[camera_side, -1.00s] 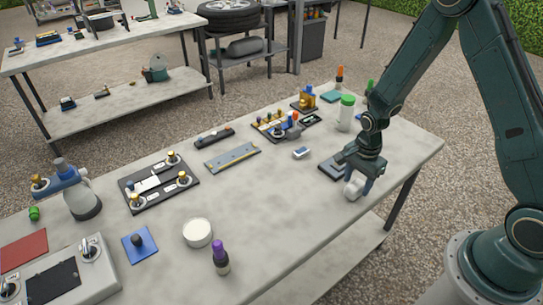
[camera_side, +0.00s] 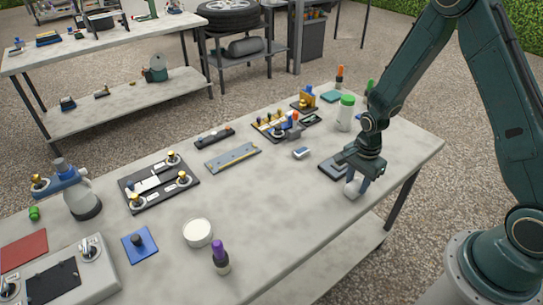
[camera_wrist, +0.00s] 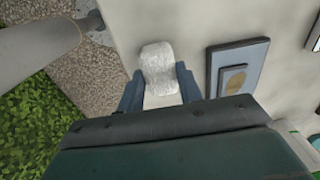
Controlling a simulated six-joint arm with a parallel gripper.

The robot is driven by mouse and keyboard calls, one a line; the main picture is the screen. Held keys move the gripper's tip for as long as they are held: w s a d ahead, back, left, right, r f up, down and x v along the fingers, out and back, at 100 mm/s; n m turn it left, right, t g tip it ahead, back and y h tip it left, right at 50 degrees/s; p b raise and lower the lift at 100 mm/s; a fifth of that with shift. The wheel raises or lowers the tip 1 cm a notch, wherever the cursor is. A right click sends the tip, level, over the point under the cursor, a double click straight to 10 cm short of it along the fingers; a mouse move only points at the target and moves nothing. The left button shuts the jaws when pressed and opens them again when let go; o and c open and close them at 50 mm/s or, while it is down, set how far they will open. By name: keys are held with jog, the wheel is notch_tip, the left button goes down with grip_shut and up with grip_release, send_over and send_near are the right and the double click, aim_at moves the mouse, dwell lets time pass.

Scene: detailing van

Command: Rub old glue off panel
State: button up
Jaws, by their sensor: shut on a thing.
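My gripper (camera_wrist: 159,88) is shut on a white, fluffy-looking pad (camera_wrist: 158,62), which shows between its two blue-grey fingers in the wrist view. In the side view my gripper (camera_side: 363,181) is at the right end of the table, and the white pad (camera_side: 352,188) is low beneath it near the front edge. I cannot tell whether the pad touches the table. A light panel (camera_side: 150,183) lies on a black board with gold-knobbed clamps at the left middle; it may be the task's panel. Old glue cannot be made out on it.
A dark flat tray (camera_wrist: 213,75) lies right beside the gripper. A white bowl (camera_side: 197,232), a purple-capped bottle (camera_side: 220,258) and a blue pad (camera_side: 139,245) stand at the front left. A blue-grey strip (camera_side: 232,157) lies mid-table. The table's centre front is clear.

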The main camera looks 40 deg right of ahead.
jog(key=shift+r, duration=2.75)
jog(key=shift+o, duration=1.1)
jog(key=shift+c, duration=1.1)
jog(key=w+d+r, duration=0.2)
jog(key=w+d, duration=0.7)
jog(key=w, duration=0.1)
jog(key=shift+w+r, duration=0.25)
jog(key=shift+r, duration=0.05)
jog(key=shift+f, duration=0.15)
jog(key=shift+f, duration=2.75)
